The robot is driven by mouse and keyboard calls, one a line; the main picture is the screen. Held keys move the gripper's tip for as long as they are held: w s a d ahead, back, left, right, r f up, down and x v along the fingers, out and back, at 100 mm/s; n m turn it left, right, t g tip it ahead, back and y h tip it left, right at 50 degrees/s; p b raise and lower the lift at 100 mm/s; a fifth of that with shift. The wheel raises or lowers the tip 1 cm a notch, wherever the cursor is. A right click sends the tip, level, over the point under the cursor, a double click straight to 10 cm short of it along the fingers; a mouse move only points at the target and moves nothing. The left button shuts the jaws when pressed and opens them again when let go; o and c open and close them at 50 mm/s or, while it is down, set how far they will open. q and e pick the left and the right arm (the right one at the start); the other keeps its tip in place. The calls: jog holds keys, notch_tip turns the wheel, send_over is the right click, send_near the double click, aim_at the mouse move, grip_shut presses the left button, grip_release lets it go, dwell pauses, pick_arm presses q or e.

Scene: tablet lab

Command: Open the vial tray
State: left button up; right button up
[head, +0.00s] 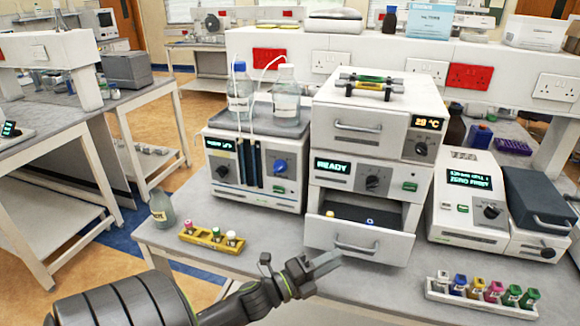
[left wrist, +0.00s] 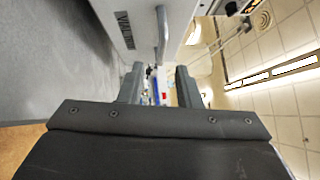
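The vial tray (head: 355,244) is the bottom drawer of the white stacked unit. It stands partly pulled out, with a yellow and a blue cap showing inside. Its grey bar handle (head: 356,247) is on the front. In the left wrist view the handle (left wrist: 162,34) shows ahead of the fingers, beside a dark label on the tray front (left wrist: 118,14). My left gripper (head: 325,262) is just left of and below the handle in the head view. Its two fingers (left wrist: 158,82) are apart with nothing gripped between them. My right gripper is not in view.
A yellow rack with vials (head: 212,241) and a glass bottle (head: 162,208) stand left of the tray. A white rack of coloured vials (head: 480,296) is at the right front. A pump unit (head: 255,165) and another instrument (head: 470,200) flank the stack.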

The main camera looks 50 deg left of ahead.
pick_arm(q)
jog(key=v, duration=1.1)
jog(key=shift+s, duration=0.25)
jog(key=shift+w+f, duration=0.1)
jog(key=shift+f, duration=0.05)
